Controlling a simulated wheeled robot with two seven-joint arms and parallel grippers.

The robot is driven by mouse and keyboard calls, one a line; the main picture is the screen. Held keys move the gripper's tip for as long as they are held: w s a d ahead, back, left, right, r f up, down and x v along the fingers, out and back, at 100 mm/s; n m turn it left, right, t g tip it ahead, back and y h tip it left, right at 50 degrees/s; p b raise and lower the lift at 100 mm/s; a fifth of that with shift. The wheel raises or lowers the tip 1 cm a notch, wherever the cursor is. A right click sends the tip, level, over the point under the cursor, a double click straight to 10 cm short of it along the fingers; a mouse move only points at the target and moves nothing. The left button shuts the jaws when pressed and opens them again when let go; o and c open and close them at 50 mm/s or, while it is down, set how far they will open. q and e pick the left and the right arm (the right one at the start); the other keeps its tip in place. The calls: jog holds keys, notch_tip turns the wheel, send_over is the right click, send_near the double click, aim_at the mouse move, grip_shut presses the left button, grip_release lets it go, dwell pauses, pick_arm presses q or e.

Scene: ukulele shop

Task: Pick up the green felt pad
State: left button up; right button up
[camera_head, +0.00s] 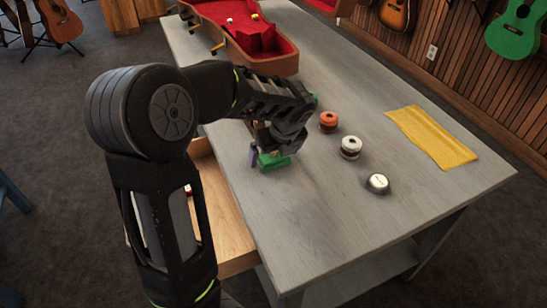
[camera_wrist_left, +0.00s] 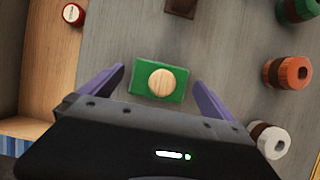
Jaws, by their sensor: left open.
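The green felt pad (camera_head: 273,161) lies on the grey table near its left edge, partly hidden by my arm in the head view. In the left wrist view the pad (camera_wrist_left: 143,86) is a green rectangle with a round wooden knob (camera_wrist_left: 160,82) on top. My left gripper (camera_head: 272,152) is open over the pad. In the left wrist view its purple fingers (camera_wrist_left: 160,80) stand on either side of the pad, with a gap on both sides. My right gripper is not in view.
A yellow cloth (camera_head: 432,136) lies further right. A red-lined instrument case (camera_head: 250,35) is behind. An open wooden drawer (camera_head: 225,220) juts out at left.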

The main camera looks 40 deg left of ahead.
pick_arm(q)
jog(key=shift+c, duration=0.4)
jog(key=c, duration=1.4)
